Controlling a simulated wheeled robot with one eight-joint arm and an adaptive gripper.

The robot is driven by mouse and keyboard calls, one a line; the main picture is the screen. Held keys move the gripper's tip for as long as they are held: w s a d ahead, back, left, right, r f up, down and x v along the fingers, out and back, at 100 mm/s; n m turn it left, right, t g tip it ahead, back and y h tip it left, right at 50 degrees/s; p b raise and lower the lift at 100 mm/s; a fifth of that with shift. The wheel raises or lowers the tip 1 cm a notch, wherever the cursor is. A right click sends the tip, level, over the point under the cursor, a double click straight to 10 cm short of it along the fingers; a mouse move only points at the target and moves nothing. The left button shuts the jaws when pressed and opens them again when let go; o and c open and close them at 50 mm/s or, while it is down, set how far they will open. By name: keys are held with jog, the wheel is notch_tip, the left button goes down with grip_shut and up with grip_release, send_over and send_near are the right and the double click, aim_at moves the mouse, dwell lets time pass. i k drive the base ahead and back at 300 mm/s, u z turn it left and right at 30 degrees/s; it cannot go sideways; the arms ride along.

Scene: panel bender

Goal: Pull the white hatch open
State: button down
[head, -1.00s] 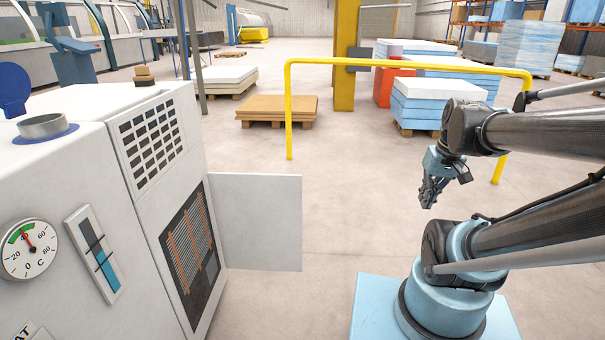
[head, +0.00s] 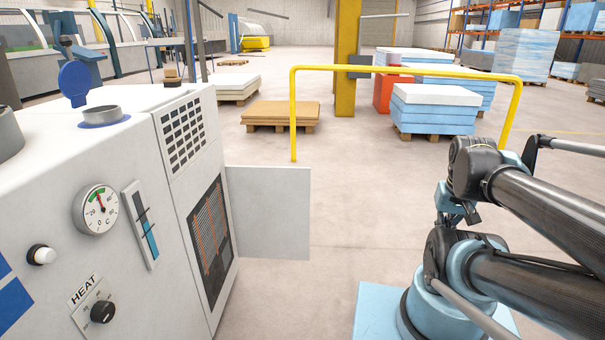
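The white hatch (head: 270,212) is a flat panel that stands out to the right from the edge of the white machine (head: 150,200). It is swung wide open, and a dark grille with orange strips (head: 210,240) shows on the machine's side beside it. My gripper (head: 446,222) is to the right of the hatch, well apart from it and not touching it. Its fingers are mostly hidden behind my arm, so I cannot see how they stand or whether they hold anything.
A yellow rail (head: 405,68) stands beyond the hatch and my arm. A pallet with brown sheets (head: 280,112) and stacks of blue-and-white panels (head: 433,108) are behind it. The machine front has a gauge (head: 96,210) and a heat knob (head: 103,312). Floor between hatch and arm is clear.

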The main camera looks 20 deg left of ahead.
aim_at(270, 206)
jog(key=z, duration=0.45)
jog(key=i, duration=1.15)
jog(key=u, duration=0.95)
